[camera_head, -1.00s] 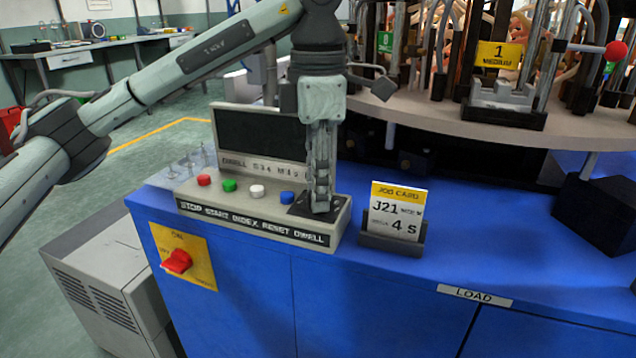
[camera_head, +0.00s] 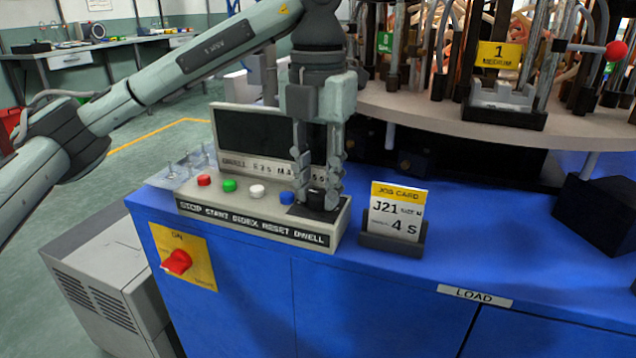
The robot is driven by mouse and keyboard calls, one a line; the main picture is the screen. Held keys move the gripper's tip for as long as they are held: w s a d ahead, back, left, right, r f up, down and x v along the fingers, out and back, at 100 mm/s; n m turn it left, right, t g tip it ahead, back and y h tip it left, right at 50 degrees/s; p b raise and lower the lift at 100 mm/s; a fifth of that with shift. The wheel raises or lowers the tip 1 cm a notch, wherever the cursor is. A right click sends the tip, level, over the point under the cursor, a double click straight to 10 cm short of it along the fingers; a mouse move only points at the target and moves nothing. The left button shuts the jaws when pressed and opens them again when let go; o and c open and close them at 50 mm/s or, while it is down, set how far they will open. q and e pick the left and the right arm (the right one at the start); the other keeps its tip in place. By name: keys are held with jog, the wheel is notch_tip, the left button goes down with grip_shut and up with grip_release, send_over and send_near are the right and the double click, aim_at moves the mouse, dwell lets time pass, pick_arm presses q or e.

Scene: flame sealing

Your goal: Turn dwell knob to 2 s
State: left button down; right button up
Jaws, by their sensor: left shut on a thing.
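The control panel (camera_head: 255,229) sits on the blue cabinet top, with buttons in a row and the label strip STOP, START, INDEX, RESET, DWELL. The dwell knob (camera_head: 317,200) is at the right end, dark, on a black plate, and mostly hidden between my fingers. My left gripper (camera_head: 317,198) points straight down and is shut on the dwell knob, one finger on each side. The knob's pointer cannot be made out. The panel's display strip (camera_head: 265,170) shows dwell text, partly covered by the fingers and too blurred to read surely. My right gripper is not in view.
A job card (camera_head: 398,212) reading J21 and 4 s stands in a dark holder just right of the panel. A red rotary switch (camera_head: 177,262) is on the cabinet front. The round turntable (camera_head: 440,118) with fixtures is behind. The front right cabinet top is clear.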

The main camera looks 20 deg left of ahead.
aim_at(319, 193)
pick_arm(q)
jog(key=shift+n, duration=0.8)
jog(key=c, duration=1.5)
grip_release()
notch_tip(319, 193, up, 12)
jog(key=shift+r, duration=0.1)
